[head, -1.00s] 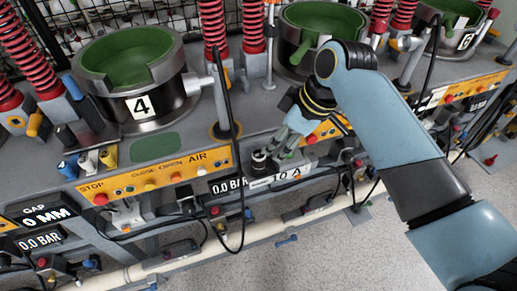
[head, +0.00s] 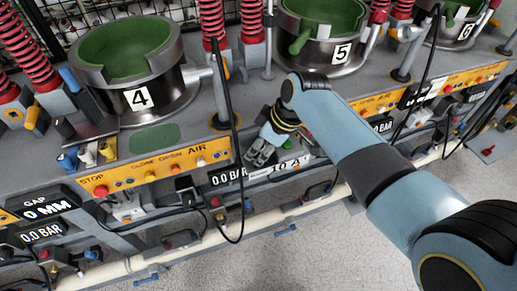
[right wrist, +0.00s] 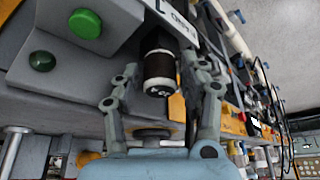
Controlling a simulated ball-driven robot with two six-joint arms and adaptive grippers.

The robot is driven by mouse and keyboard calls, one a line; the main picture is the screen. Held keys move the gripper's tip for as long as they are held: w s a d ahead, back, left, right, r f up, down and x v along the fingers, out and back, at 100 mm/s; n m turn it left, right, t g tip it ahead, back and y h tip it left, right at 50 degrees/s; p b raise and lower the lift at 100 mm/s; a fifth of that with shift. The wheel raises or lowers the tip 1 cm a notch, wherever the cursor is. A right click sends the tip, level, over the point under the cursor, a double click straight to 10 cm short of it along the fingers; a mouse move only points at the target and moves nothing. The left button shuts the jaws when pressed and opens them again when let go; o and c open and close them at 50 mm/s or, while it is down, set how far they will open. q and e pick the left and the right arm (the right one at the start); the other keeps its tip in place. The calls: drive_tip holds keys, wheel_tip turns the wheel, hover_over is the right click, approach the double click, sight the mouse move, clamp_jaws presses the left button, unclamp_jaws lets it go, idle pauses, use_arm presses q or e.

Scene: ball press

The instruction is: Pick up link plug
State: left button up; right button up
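A dark cylinder with pale rings, which looks like the link plug (right wrist: 160,68), shows in the right wrist view. It lies between and slightly beyond the fingertips of my right gripper (right wrist: 162,82). The fingers are spread on both sides of it, and I see no clear contact. In the head view my right gripper (head: 258,154) is over the bench edge above the displays, and it hides the plug there. My left gripper is not in view.
Press 4 (head: 135,70) and press 5 (head: 322,32) stand on the grey bench. A black cable (head: 234,110) hangs left of my right gripper. An orange button panel (head: 160,165) and a 0.0 BAR display (head: 228,175) line the front. In the wrist view a green button (right wrist: 42,61) is near.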

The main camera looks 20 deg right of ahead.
clamp_jaws()
drive_tip(key=shift+r, duration=0.1)
wheel_tip(320, 180, up, 4)
drive_tip(key=shift+w+f, duration=0.1)
drive_tip(key=s+d+r+b, duration=0.1)
drive_tip(key=s+d+r, duration=0.5)
drive_tip(key=d, duration=0.3)
drive_tip(key=shift+s+d+r+b, duration=0.3)
drive_tip(key=shift+s+d+r, duration=0.05)
drive_tip(key=shift+r, duration=0.2)
